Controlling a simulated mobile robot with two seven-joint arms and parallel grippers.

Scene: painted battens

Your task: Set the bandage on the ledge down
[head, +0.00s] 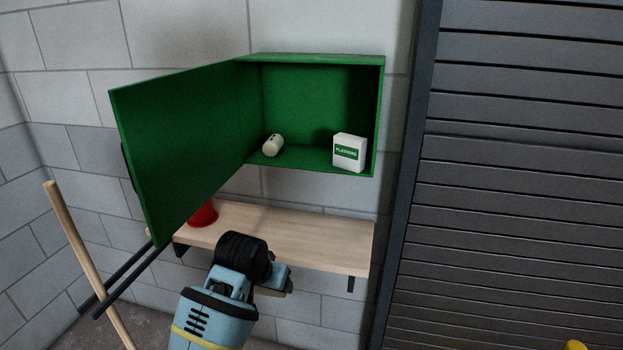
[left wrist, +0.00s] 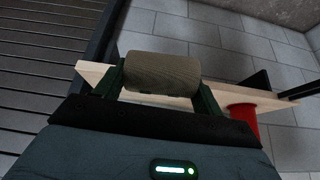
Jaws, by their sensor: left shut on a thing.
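The bandage (left wrist: 162,68) is a beige-grey roll in the left wrist view. My left gripper (left wrist: 161,88) is shut on it, with a dark green finger at each end of the roll. The ledge (head: 315,235) is a pale wooden shelf on dark brackets, below the green cabinet; its edge also shows behind the bandage in the left wrist view (left wrist: 92,72). In the head view my left arm is in front of the ledge and hides the held bandage. I cannot tell whether the bandage touches the ledge. My right gripper is not in view.
A red cup (head: 203,214) stands toward the ledge's left end. The green cabinet (head: 312,60) above holds a white roll (head: 273,145) and a white box (head: 348,153); its door (head: 180,140) hangs open to the left. A wooden pole (head: 82,250) leans at left. The ledge's right part looks clear.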

